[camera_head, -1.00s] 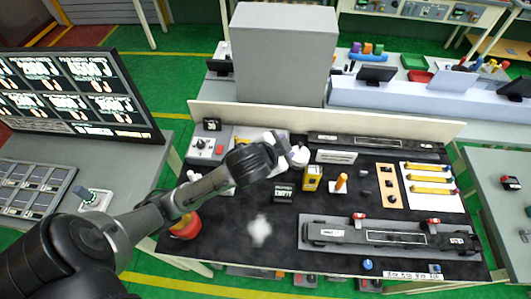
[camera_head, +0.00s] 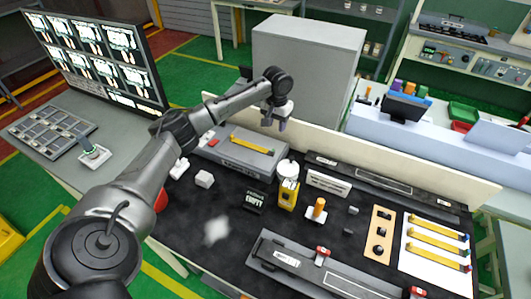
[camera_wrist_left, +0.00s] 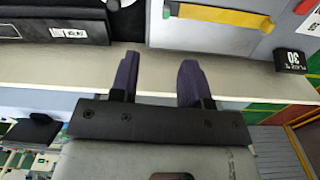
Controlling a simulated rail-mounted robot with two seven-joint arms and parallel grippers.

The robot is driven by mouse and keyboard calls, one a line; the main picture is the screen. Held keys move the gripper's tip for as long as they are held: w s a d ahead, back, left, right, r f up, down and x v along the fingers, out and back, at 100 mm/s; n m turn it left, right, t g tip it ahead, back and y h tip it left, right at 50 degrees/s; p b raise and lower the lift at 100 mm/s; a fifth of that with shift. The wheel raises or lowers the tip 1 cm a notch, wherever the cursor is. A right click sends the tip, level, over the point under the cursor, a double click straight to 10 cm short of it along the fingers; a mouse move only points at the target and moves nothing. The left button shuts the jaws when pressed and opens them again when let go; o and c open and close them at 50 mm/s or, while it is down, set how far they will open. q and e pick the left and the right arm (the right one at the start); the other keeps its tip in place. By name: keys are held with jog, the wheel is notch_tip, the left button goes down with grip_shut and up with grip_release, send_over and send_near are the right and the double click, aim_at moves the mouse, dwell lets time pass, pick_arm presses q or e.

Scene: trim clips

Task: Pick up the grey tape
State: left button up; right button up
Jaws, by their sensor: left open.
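I cannot pick out a grey tape for certain in either view. A pale round piece (camera_head: 288,169) stands beside a yellow block (camera_head: 288,194) on the black work mat, right of the grey box. My left gripper (camera_head: 275,122) is above the back edge of the table, behind the grey box (camera_head: 222,150) with a yellow strip (camera_head: 253,145) on it. In the wrist view the purple fingers of my left gripper (camera_wrist_left: 158,75) are apart with nothing between them. The yellow strip shows there too (camera_wrist_left: 225,15). My right gripper is not in view.
A low cream wall (camera_head: 350,155) runs along the table's back, with a tall grey cabinet (camera_head: 305,70) behind it. A long dark fixture (camera_head: 310,270) lies in front. A white card (camera_head: 435,245) with yellow strips is at the right. The mat's left front is mostly clear.

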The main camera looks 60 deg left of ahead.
pick_arm(q)
jog(key=s+a+n, duration=0.1)
send_over(273, 151)
jog(key=f, duration=0.7)
jog(key=shift+s+a+b, duration=0.1)
jog(key=shift+a+b, duration=0.15)
jog(key=shift+b, duration=0.05)
jog(key=shift+f, duration=0.75)
notch_tip(273, 151, down, 4)
jog(key=shift+d+f+b, duration=0.15)
jog(key=shift+f+b, duration=0.1)
jog(key=shift+b, duration=0.05)
jog(key=shift+f, duration=0.35)
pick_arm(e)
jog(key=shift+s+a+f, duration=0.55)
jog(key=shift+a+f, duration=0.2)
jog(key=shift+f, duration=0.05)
pick_arm(q)
grip_shut()
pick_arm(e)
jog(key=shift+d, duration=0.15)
